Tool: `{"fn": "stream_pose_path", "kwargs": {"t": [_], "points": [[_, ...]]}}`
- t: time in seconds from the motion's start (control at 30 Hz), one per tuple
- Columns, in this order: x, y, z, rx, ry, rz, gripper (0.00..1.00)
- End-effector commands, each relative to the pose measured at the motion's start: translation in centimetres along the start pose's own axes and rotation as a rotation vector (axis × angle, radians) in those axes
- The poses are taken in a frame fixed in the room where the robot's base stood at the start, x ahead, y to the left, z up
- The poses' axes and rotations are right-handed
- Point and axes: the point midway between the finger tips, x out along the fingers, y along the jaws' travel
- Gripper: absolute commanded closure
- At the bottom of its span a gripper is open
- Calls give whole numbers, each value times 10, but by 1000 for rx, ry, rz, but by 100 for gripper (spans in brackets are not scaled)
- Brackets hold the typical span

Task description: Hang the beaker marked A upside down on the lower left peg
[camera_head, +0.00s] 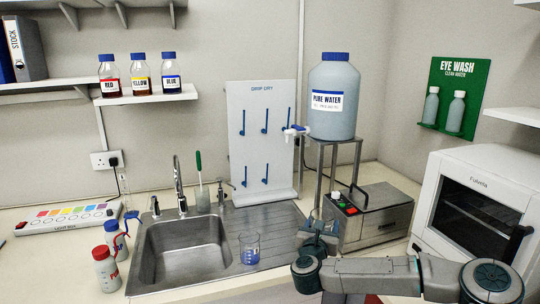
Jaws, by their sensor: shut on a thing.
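The white DRIP-DRY board (256,150) stands behind the sink with blue pegs in two rows. The lower left peg (244,177) is bare. A clear beaker with blue markings (250,249) stands upright on the draining board, right of the basin; I cannot read a letter on it. My gripper (316,226) is to the right of this beaker and apart from it, in front of the metal stand. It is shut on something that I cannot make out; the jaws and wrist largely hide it.
The steel sink (190,250) with its tap (178,185) lies left. A brush in a cup (201,200) stands behind it. The PURE WATER bottle (334,98) on its stand and a grey device (370,215) are right of the board. Bottles (106,268) stand left.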

Motion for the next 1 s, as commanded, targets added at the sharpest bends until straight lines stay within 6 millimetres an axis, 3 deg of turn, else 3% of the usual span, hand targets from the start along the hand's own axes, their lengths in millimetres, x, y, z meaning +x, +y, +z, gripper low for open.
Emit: {"fn": "stream_pose_path", "kwargs": {"t": [0.37,0.6,0.8,1.0], "points": [[-24,-3,-85,-5,1,120,67],[-59,-13,-154,-3,1,252,67],[-79,-21,-184,0,-3,318,67],[-86,-23,-193,1,-6,339,67]]}}
